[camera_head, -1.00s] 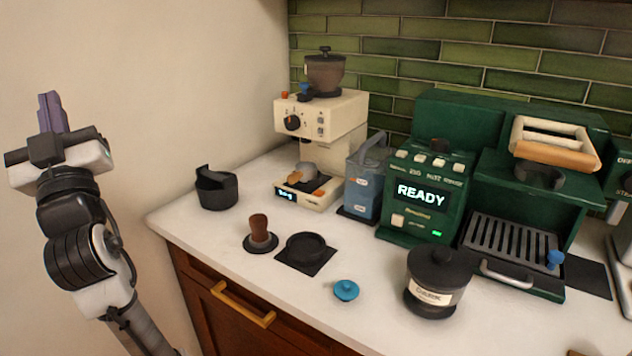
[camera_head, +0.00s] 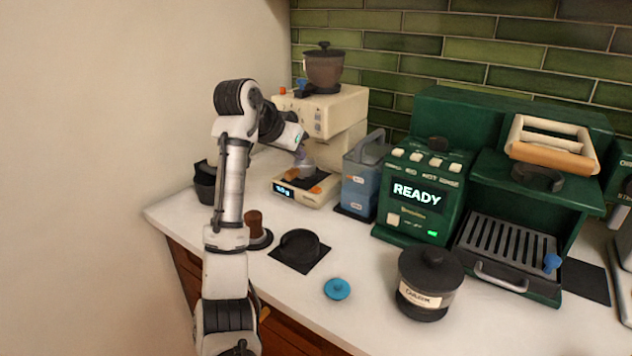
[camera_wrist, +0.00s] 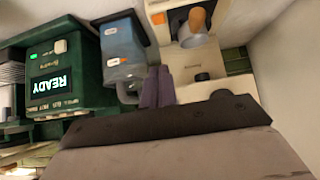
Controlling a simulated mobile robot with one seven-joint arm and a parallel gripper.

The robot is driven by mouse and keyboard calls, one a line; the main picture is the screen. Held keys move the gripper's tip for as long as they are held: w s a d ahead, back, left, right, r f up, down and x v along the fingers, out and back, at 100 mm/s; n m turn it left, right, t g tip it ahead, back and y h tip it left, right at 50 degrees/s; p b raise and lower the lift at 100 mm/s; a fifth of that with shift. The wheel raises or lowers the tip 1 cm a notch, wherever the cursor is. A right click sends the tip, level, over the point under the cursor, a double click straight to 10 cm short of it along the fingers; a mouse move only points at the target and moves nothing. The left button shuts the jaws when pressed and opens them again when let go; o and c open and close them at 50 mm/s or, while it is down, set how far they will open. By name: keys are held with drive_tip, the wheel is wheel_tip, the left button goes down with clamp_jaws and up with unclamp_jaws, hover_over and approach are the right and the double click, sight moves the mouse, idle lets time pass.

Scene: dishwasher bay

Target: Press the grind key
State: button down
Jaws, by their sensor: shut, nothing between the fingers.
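The cream grinder (camera_head: 343,118) with a brown hopper (camera_head: 324,68) stands at the back left of the counter. Its front panel is partly hidden by my arm, and I cannot tell which control is the grind key. My gripper (camera_head: 300,153) is in front of the grinder, around the level of its lower front and spout. In the wrist view, which is upside down, the purple fingers (camera_wrist: 158,72) are together and empty. They overlap the edge between the grinder (camera_wrist: 205,88) and the blue-grey jug (camera_wrist: 122,45); contact is not clear.
The green machine (camera_head: 415,205) reads READY, right of the jug (camera_head: 361,180). A scale (camera_head: 305,190) with a lit display is under the grinder spout. A tamper (camera_head: 255,230), a black mat (camera_head: 300,262), a blue lid (camera_head: 337,289) and a dark canister (camera_head: 430,285) are in front.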

drive_tip(key=p, duration=0.3)
hover_over(314, 194)
drive_tip(key=f, duration=0.6)
drive_tip(key=shift+s+f, duration=0.2)
drive_tip(key=shift+f, duration=0.05)
drive_tip(key=f, duration=0.3)
drive_tip(key=shift+w+f+p, duration=0.2)
drive_tip(key=shift+f+p, duration=0.1)
drive_tip(key=shift+f, duration=0.5)
